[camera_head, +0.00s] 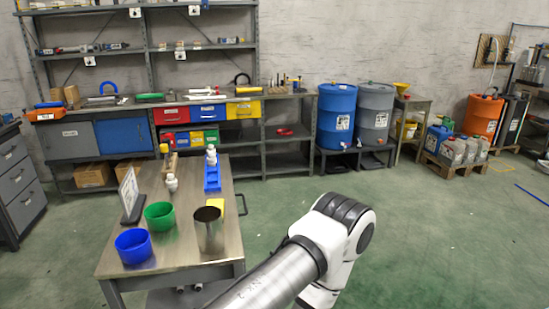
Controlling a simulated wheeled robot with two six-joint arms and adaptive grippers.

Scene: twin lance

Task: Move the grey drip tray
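A dark grey, low tray-like shape (374,161) lies beneath the grey drum (373,113), under its dark stand, at the back wall. A similar dark shape (336,168) lies beneath the blue drum (335,115). Both are small and shaded, so I cannot tell for certain which is the grey drip tray. One of my arms reaches in from the bottom middle, with its joint right of the workbench. No gripper fingers show in this view, and both shapes are well beyond the arm.
A workbench (168,246) at left carries a blue cup (133,247), a green cup (159,217), a metal cylinder (209,233) and a blue rack (212,179). Shelving stands behind. An orange drum (482,116) and canisters stand right. The green floor at right is mostly clear.

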